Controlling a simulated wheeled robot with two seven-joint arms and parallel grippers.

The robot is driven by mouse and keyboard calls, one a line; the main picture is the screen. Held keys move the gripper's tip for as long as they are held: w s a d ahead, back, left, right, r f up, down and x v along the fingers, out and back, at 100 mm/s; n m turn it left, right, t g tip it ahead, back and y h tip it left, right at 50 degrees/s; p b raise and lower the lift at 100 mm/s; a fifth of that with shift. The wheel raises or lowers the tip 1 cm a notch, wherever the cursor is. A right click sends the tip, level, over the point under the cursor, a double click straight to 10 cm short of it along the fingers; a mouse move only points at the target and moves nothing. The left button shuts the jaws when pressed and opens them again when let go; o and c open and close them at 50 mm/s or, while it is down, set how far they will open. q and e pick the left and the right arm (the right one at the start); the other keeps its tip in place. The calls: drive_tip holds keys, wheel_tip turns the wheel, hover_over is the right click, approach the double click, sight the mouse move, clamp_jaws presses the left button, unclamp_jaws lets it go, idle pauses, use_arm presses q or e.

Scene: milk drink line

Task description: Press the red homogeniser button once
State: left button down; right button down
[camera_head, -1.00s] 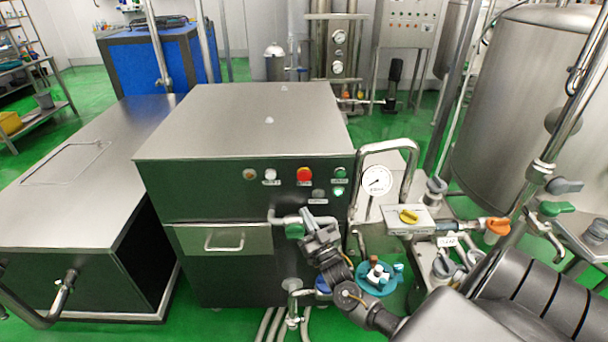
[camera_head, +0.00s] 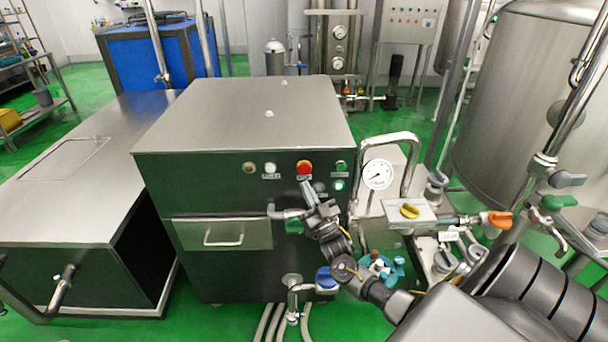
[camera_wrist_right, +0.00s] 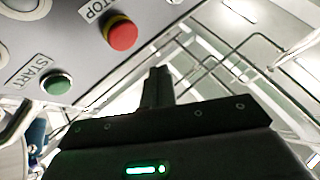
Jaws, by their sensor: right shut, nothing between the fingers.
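The red button (camera_head: 304,168) is a round knob on the upper front panel of the steel homogeniser cabinet (camera_head: 210,190). In the right wrist view the red button (camera_wrist_right: 121,33) sits on a yellow collar beside a STOP label. My right gripper (camera_head: 305,184) is shut and empty, its tips pointing up just below the red button in the head view. In the wrist view its closed fingers (camera_wrist_right: 158,88) are below and right of the button, with a visible gap in the picture. Whether the tips touch the panel cannot be told. My left gripper is not in view.
A green START button (camera_wrist_right: 57,83) sits near the red one in the wrist view. A white button (camera_head: 270,169) and a lit green one (camera_head: 339,186) share the panel. A pressure gauge (camera_head: 378,174), bent pipe and yellow-handled valve (camera_head: 410,211) stand right of the cabinet.

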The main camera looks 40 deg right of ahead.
sight(301, 166)
drive_tip(key=shift+w+d+b, duration=0.65)
drive_tip(key=shift+w+d, duration=0.1)
drive_tip(key=shift+w, duration=0.2)
drive_tip(key=shift+w+d+b, duration=0.65)
drive_tip(key=shift+w+d, duration=0.1)
drive_tip(key=shift+w, duration=0.2)
idle(0.7)
drive_tip(key=shift+w+d+b, duration=0.2)
drive_tip(key=shift+w+b, duration=0.15)
drive_tip(key=shift+w+d+b, duration=0.3)
drive_tip(key=shift+b, duration=0.1)
idle(0.6)
drive_tip(key=shift+s+a, duration=0.1)
idle(0.4)
drive_tip(key=shift+s+a+p, duration=0.45)
drive_tip(key=shift+s+p, duration=0.15)
